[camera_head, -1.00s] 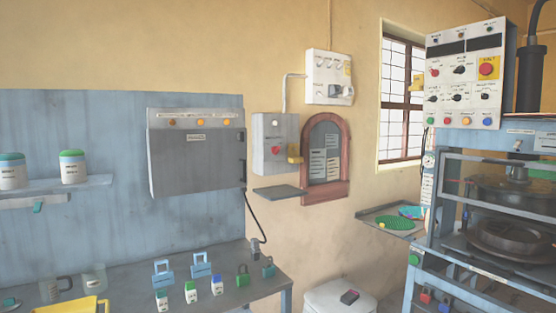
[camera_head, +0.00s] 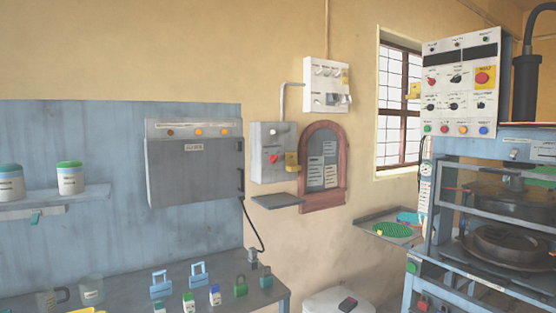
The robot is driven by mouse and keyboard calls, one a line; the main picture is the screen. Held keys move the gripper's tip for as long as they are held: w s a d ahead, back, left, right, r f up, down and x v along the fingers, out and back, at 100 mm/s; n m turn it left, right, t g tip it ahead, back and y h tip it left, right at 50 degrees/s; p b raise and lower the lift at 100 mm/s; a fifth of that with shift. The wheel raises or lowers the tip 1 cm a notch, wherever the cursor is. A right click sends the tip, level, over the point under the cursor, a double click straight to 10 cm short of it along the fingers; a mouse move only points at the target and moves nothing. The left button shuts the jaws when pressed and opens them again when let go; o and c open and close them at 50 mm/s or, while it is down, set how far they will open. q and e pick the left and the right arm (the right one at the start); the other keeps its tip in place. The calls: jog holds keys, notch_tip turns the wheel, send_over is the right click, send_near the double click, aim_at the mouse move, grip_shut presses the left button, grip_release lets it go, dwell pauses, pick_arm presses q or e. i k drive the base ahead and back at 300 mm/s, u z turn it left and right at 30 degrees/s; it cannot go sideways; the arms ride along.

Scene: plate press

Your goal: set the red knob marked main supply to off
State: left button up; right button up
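A small red knob (camera_head: 272,158) sits on the front of a grey wall box (camera_head: 262,140), right of the large grey cabinet. Its marking and exact pointing direction are too small to read. A brass-yellow piece (camera_head: 292,160) is at the box's right side. Other red controls, including a big red button on a yellow plate (camera_head: 484,78) and a small red knob (camera_head: 432,80), are on the white control panel (camera_head: 457,116) at the right. I cannot read which one is marked main supply. Neither of my grippers is in view.
A small grey shelf (camera_head: 277,201) juts out below the wall box. A white switch box (camera_head: 312,72) hangs above it. The bench (camera_head: 225,305) holds several padlocks and tags. The press (camera_head: 515,215) stands at right, with a side tray (camera_head: 365,224) beside it.

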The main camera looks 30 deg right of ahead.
aim_at(273, 158)
jog(key=z, duration=0.5)
jog(key=i, duration=0.6)
jog(key=z, duration=0.6)
jog(key=i, duration=0.8)
jog(key=u, duration=0.4)
